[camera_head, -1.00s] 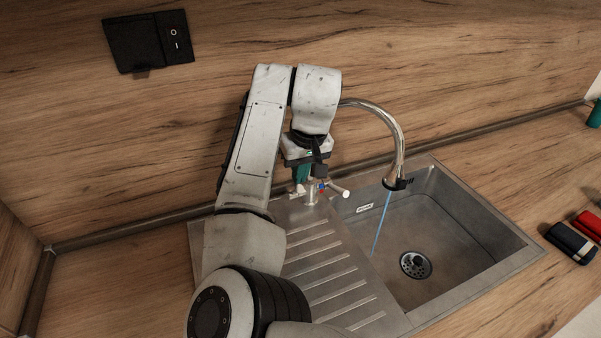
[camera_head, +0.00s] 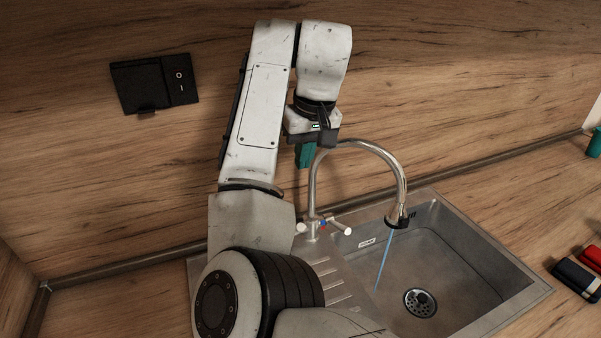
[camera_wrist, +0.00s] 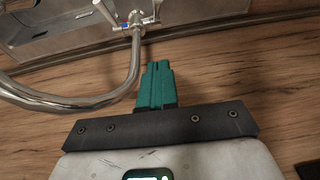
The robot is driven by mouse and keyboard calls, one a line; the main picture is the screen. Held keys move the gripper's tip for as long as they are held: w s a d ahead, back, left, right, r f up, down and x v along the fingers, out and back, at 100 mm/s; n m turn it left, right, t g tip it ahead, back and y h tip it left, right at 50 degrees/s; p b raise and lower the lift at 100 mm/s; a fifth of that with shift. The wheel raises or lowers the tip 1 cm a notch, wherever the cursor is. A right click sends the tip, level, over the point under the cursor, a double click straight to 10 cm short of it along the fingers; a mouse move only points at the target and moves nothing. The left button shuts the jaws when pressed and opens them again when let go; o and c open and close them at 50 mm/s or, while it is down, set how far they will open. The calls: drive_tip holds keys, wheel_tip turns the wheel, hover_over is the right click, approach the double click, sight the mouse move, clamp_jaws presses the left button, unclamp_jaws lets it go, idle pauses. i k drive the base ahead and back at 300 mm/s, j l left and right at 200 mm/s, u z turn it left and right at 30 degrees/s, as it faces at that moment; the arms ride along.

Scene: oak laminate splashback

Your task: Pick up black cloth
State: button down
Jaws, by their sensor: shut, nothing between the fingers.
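A small dark, folded-looking item with a pale edge, likely the black cloth (camera_head: 577,278), lies on the counter to the right of the sink. My gripper (camera_head: 305,158) is raised in front of the wooden splashback, beside the tap's upright pipe, far to the left of the cloth. Its teal fingers point down in the head view. In the wrist view the fingers (camera_wrist: 155,78) are together with nothing between them. The cloth does not show in the wrist view.
A red item (camera_head: 593,257) lies behind the cloth. The curved chrome tap (camera_head: 386,160) stands close to my gripper, with a blue stream falling into the steel sink (camera_head: 455,265). A black switch panel (camera_head: 153,84) is on the splashback. A green object (camera_head: 594,143) stands far right.

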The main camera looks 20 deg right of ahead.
sight(583, 283)
drive_tip(key=k, duration=1)
